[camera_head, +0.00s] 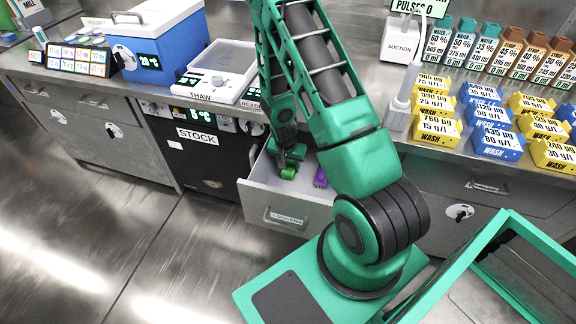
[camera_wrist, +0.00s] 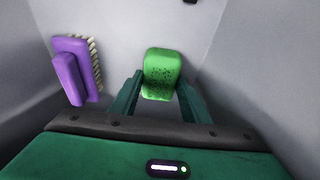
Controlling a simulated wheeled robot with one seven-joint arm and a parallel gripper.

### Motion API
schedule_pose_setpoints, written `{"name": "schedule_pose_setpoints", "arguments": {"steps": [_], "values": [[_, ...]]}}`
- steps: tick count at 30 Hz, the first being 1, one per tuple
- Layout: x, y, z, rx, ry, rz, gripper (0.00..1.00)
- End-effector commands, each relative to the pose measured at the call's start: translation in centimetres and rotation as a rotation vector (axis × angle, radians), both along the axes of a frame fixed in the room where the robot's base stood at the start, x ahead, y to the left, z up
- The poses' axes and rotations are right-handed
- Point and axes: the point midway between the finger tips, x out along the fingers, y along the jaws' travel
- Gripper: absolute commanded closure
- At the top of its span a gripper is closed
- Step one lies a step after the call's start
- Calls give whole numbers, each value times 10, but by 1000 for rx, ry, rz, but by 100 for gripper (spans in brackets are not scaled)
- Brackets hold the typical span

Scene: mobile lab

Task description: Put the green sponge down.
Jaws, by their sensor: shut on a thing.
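The green sponge (camera_wrist: 162,72) is between the two fingers of my gripper (camera_wrist: 158,92) in the wrist view. My gripper is shut on it. In the head view my gripper (camera_head: 290,163) reaches down into an open drawer (camera_head: 262,190), and the sponge (camera_head: 288,173) shows at its tip. I cannot tell whether the sponge touches the drawer floor.
A purple brush (camera_wrist: 76,70) lies in the drawer to the left of the sponge in the wrist view; in the head view it is a purple patch (camera_head: 320,178). Grey drawer walls stand close around. The counter above holds a thaw unit (camera_head: 207,84) and several labelled blocks.

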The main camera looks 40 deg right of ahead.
Motion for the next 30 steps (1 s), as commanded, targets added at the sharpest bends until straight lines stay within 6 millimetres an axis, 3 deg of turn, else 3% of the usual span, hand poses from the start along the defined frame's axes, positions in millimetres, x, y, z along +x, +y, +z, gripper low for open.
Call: {"name": "schedule_pose_setpoints", "arguments": {"steps": [8, 9, 11, 23, 30], "values": [[0, 0, -2, -1, -1, -1, 83], [0, 0, -2, -1, -1, -1, 53], [0, 0, -2, -1, -1, -1, 39], [0, 0, 3, -1, -2, -1, 39], [-5, 6, 33, 0, -4, 0, 39]]}}
